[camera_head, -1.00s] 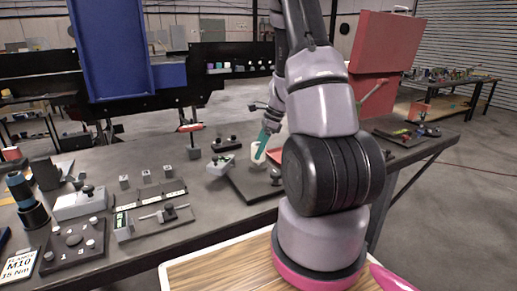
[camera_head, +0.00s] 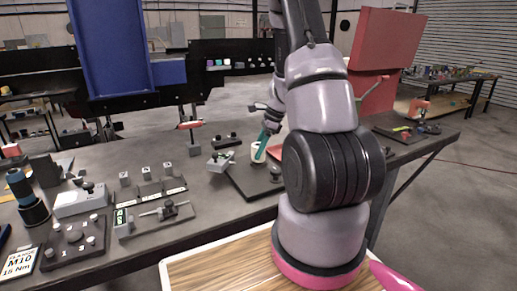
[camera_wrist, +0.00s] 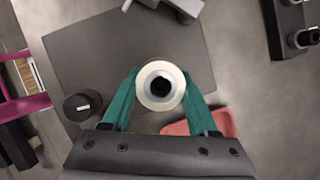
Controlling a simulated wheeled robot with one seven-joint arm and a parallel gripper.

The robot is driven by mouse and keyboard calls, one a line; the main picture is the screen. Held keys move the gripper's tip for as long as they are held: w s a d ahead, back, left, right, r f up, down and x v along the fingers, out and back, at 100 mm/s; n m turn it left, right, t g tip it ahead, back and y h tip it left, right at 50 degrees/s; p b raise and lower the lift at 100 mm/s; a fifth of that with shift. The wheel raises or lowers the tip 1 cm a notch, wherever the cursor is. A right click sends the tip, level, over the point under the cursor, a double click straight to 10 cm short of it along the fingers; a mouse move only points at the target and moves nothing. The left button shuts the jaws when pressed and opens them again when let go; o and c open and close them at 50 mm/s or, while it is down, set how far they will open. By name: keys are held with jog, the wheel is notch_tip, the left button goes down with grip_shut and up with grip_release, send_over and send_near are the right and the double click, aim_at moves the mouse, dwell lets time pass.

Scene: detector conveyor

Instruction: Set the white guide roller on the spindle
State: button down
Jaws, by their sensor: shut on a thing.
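The white guide roller (camera_wrist: 149,95) is a pale ring with a dark centre, held between the teal fingers of my gripper (camera_wrist: 160,92) in the wrist view. My gripper is shut on its sides. In the head view, the roller (camera_head: 257,152) is at the fingertips of my gripper (camera_head: 260,151), over the dark base plate (camera_head: 246,186). The dark plate (camera_wrist: 75,55) lies under the roller in the wrist view. The spindle is not clearly visible; I cannot tell whether the dark centre is the spindle inside the bore.
A black knob (camera_wrist: 83,107) stands at the plate's left edge in the wrist view. A red tray (camera_wrist: 200,123) lies close by. Fixtures (camera_head: 152,218) fill the table's left side.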

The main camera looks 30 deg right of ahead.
jog(key=shift+f, duration=0.15)
grip_release()
dwell(0.4)
notch_tip(320, 180, up, 9)
dwell(1.1)
dwell(0.4)
